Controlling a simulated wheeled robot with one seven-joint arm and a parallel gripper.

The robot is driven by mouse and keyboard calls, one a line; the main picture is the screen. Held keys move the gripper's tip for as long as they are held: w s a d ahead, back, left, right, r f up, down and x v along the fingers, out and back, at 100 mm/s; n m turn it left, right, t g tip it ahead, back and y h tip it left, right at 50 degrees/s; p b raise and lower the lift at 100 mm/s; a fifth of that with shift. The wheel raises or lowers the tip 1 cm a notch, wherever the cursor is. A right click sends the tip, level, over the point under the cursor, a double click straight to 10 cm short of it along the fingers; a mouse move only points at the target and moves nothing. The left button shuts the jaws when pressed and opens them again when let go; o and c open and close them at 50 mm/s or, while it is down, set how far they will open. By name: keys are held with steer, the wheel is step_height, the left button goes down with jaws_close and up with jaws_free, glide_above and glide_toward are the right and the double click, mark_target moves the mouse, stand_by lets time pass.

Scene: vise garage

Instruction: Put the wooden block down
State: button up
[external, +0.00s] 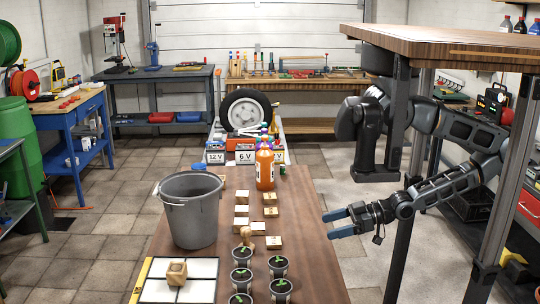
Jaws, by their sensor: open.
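A wooden block (176,273), roughly cube-shaped, rests on the white four-panel board (200,268) at the front left of the wooden table (320,265). Several smaller, flatter wooden pieces (274,242) lie along the middle of the table, one with a rounded knob-like piece beside it. I cannot tell which of these the task means. My gripper (335,223) is at the table's right edge, with its blue fingers pointing left.
Several potted seedlings (279,263) stand at the front middle. An orange bottle (265,168) and battery boxes (241,151) are at the back. A raised tabletop (450,42) on posts is beside my arm.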

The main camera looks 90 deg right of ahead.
stand_by(0.4)
steer(key=w+a+r+m+t+h+b, duration=0.1)
steer(key=w+m, duration=0.4)
steer(key=w, duration=0.6)
steer(key=w+a+r+m+t+b, duration=0.15)
steer(key=w+m, duration=0.35)
steer(key=w, duration=0.5)
steer(key=w+d+r+n+y+b, duration=0.2)
steer(key=w+d+r+n+y, duration=0.2)
steer(key=w+r+y, duration=0.75)
steer(key=n+g+h+b, duration=0.6)
steer(key=g+h+b, duration=0.5)
steer(key=g+b, duration=0.25)
glide_toward(262, 226)
steer(key=f, duration=0.1)
steer(key=shift+t+y, duration=0.25)
steer(key=shift+t, duration=0.05)
steer(key=shift+d+b+x, duration=0.15)
steer(key=shift+b+x, duration=0.35)
steer(key=shift+x, duration=1.45)
steer(key=shift+d+b+x, duration=0.15)
steer(key=shift+b+x, duration=0.3)
steer(key=shift+x, duration=1.5)
